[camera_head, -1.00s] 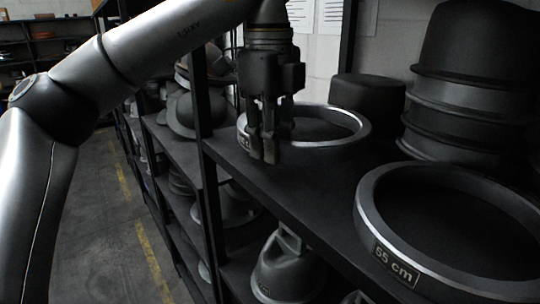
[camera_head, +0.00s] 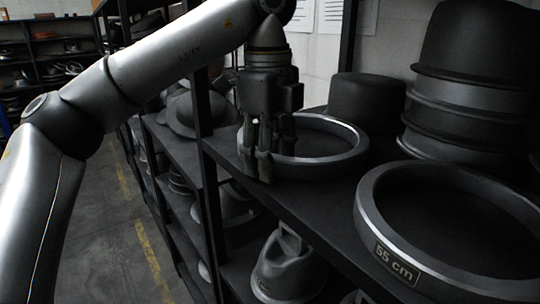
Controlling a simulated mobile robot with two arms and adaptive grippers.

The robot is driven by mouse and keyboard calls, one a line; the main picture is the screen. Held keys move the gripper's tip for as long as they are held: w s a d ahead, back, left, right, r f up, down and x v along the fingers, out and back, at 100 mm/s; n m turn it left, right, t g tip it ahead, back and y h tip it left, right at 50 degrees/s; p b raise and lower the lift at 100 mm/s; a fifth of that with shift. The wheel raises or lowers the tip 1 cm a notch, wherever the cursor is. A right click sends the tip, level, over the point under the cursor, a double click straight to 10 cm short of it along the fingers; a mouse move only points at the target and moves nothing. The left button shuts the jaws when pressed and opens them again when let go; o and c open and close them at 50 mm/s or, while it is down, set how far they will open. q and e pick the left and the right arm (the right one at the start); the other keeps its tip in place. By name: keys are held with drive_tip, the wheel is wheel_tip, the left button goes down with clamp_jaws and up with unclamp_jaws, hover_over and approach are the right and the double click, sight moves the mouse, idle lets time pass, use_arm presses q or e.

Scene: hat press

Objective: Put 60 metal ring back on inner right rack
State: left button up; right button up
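A metal ring (camera_head: 335,160), dark with a bright silver edge, is level at the far left part of the dark rack shelf (camera_head: 300,195). My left gripper (camera_head: 258,172) comes from above and is shut on the ring's left front wall, fingers pointing down. The fingers hide that part of the wall and its label, so I cannot read the size. The ring is at or just above the shelf; I cannot tell whether it touches. A second ring (camera_head: 375,222), labelled 55 cm, lies nearer at the right. My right gripper is not in view.
A stack of dark hat forms (camera_head: 465,85) stands at the back right, and a low round block (camera_head: 367,104) stands behind the held ring. A black rack post (camera_head: 203,110) rises left of the gripper. Grey forms (camera_head: 288,268) sit on the lower shelf.

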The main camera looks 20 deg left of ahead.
use_arm(q)
drive_tip(key=shift+r, duration=0.3)
drive_tip(key=shift+s+r+p, duration=0.1)
drive_tip(key=shift+r+p, duration=0.65)
drive_tip(key=shift+r, duration=2.85)
